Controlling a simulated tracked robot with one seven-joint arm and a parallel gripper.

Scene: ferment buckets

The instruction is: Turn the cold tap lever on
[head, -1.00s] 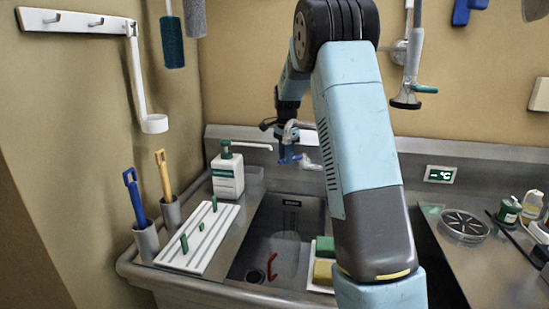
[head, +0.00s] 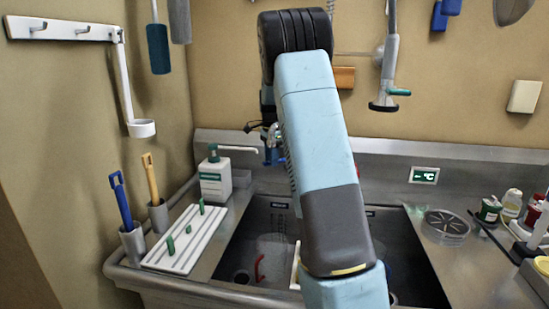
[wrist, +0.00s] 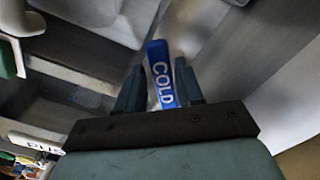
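The cold tap lever (wrist: 161,75) is a blue paddle marked COLD in white, seen in the wrist view. My gripper (wrist: 158,88) has one finger on each side of it. The fingers are open around the lever, with a narrow gap at least on the left side; whether the right finger touches it I cannot tell. In the head view my arm hides most of the tap and gripper; a white spout (head: 238,149) sticks out to the left above the sink.
The steel sink (head: 255,215) holds a clear container with a red handle. A soap bottle (head: 215,178) and a white ribbed board (head: 185,240) with green pegs stand to the left. A spray hose (head: 387,75) hangs at the right. Jars (head: 490,210) crowd the right counter.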

